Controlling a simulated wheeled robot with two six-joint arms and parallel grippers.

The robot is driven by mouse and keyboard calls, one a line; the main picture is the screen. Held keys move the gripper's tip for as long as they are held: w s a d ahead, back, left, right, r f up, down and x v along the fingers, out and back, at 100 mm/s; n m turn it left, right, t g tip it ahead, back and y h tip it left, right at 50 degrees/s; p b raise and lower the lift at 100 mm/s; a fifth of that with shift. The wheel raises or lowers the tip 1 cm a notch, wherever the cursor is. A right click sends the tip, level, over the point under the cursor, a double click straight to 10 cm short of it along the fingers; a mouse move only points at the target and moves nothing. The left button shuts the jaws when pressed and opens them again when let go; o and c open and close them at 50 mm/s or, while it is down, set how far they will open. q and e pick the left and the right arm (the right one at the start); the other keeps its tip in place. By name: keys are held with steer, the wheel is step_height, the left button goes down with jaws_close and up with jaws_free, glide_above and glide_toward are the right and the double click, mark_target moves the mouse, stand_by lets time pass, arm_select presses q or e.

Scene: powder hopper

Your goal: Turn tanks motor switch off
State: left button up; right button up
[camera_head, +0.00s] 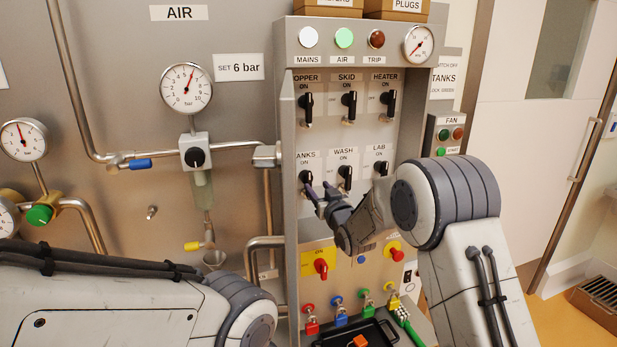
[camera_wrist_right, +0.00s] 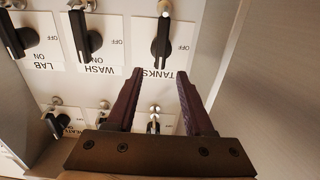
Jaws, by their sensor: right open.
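The TANKS switch (camera_head: 306,178) is a black rotary handle at the left of the panel's lower switch row. In the right wrist view, which is upside down, the TANKS handle (camera_wrist_right: 161,42) stands about upright, lined up toward its ON side, with OFF printed beside it. My right gripper (camera_head: 317,192) is open just in front of and below this switch. In the wrist view its two dark fingers (camera_wrist_right: 159,76) point at the switch, one to each side of its line, with nothing between them. My left arm crosses the lower left; its gripper is not in view.
The WASH switch (camera_head: 345,177) and LAB switch (camera_head: 380,170) sit close to the right. HOPPER (camera_head: 306,108), SKID (camera_head: 349,105) and HEATER (camera_head: 388,103) switches are above. A red handle (camera_head: 321,268) and coloured padlocks (camera_head: 338,312) are below. Pipes and a gauge (camera_head: 186,87) stand left.

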mark_target(310, 178)
steer(key=p+x, duration=0.3)
steer(key=x, duration=0.5)
steer(key=shift+w+a+f, duration=0.1)
steer(key=shift+w, duration=0.2)
jaws_close()
